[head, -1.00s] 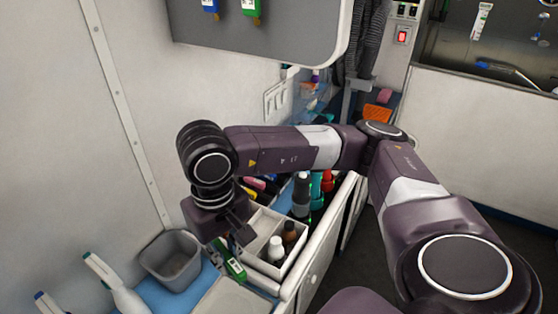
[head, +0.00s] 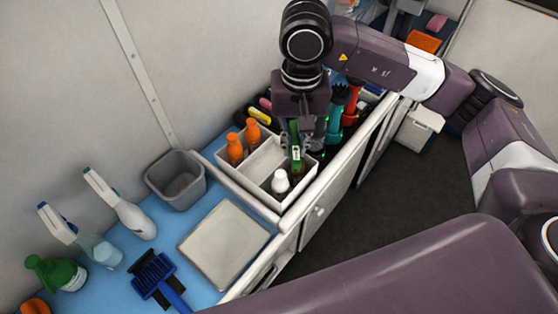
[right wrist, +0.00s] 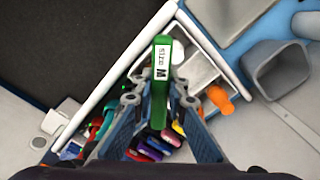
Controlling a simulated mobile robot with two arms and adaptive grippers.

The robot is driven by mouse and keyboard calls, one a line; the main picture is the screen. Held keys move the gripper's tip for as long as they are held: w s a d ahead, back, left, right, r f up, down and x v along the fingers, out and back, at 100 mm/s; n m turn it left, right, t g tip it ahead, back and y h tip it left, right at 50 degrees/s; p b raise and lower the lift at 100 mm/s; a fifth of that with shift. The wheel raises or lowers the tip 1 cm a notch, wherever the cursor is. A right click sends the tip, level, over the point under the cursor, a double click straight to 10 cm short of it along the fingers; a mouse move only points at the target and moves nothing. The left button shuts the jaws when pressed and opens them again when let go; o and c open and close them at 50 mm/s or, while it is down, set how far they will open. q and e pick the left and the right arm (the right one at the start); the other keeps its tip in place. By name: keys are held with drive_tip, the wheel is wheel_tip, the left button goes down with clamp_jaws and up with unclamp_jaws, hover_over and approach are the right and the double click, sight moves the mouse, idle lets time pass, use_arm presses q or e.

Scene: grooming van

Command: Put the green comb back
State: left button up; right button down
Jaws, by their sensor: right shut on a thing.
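The green comb (head: 296,155), a flat green piece with a white "SIZE M" label, is in my right gripper (head: 299,134). In the right wrist view the comb (right wrist: 161,75) stands out between the two fingertips (right wrist: 160,100), which are shut on it. In the head view it is above the right end of the white divided caddy (head: 233,178), over or beside a white-capped bottle (head: 280,182). I cannot tell whether its lower end touches anything. The caddy also shows behind the comb in the right wrist view (right wrist: 190,45). My left gripper is out of view.
Two orange-topped bottles (head: 235,148) stand in the caddy's left part. Dark, teal and red upright items (head: 352,100) stand just beyond my gripper. A grey bin (head: 176,180), pale tray (head: 222,245), spray bottles (head: 122,205) and blue brush (head: 158,280) occupy the blue counter.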

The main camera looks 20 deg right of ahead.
sight(266, 165)
drive_tip(key=w+a+f+m, duration=0.4)
drive_tip(key=w+a+m, duration=0.1)
drive_tip(key=w+m, duration=0.3)
wheel_tip(266, 165, down, 10)
drive_tip(key=shift+w+d+p, duration=0.15)
drive_tip(key=shift+p, duration=1.05)
drive_tip(key=shift+f, duration=0.2)
drive_tip(key=shift+f+b, duration=0.25)
drive_tip(key=shift+b, duration=0.1)
drive_tip(key=c, duration=2.2)
unclamp_jaws()
drive_tip(key=shift+r, duration=0.1)
